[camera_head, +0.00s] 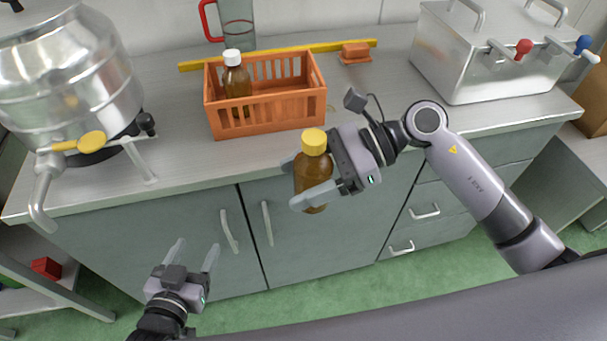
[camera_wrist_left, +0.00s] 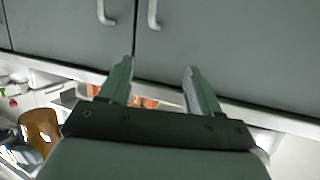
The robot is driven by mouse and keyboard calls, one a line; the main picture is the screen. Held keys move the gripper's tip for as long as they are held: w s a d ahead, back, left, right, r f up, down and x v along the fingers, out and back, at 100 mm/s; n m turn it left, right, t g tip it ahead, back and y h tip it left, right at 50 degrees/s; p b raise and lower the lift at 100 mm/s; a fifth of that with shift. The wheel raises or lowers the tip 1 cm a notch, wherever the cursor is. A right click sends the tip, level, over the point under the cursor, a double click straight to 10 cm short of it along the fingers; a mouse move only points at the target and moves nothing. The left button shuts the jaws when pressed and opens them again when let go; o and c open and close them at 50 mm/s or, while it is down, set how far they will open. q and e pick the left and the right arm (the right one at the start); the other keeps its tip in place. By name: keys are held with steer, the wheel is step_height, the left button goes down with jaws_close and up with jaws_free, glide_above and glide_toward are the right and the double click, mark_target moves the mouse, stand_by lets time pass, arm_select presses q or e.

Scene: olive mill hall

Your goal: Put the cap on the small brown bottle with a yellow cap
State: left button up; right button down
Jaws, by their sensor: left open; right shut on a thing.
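The small brown bottle (camera_head: 313,175) with its yellow cap (camera_head: 314,142) is held upright in the air, in front of the counter's front edge. The yellow cap sits on top of the bottle; how tightly, I cannot tell. My right gripper (camera_head: 308,184) is shut around the bottle's body from the right. My left gripper (camera_head: 196,258) is open and empty, low in front of the cabinet doors, to the left of and below the bottle. In the left wrist view the brown bottle (camera_wrist_left: 40,128) shows at the left edge, apart from the open left fingers (camera_wrist_left: 160,85).
An orange crate (camera_head: 268,122) on the counter holds a brown bottle with a white cap (camera_head: 232,57). A steel vessel (camera_head: 65,75) stands at left, a steel box with taps (camera_head: 490,60) at right. A yellow bar (camera_head: 200,65), an orange block (camera_head: 355,51) and a red-handled jug (camera_head: 237,20) lie behind.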

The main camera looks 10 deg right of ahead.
arm_select(q)
steer(key=s+a+f+n+g+y, duration=0.1)
steer(key=s+a+f+g, duration=0.2)
steer(key=s+f, duration=0.3)
steer(key=s+a, duration=0.1)
steer(key=s, duration=0.1)
steer(key=shift+s+a+f+g+y, duration=0.3)
steer(key=shift+a+f, duration=0.05)
arm_select(e)
steer(key=shift+r, duration=0.1)
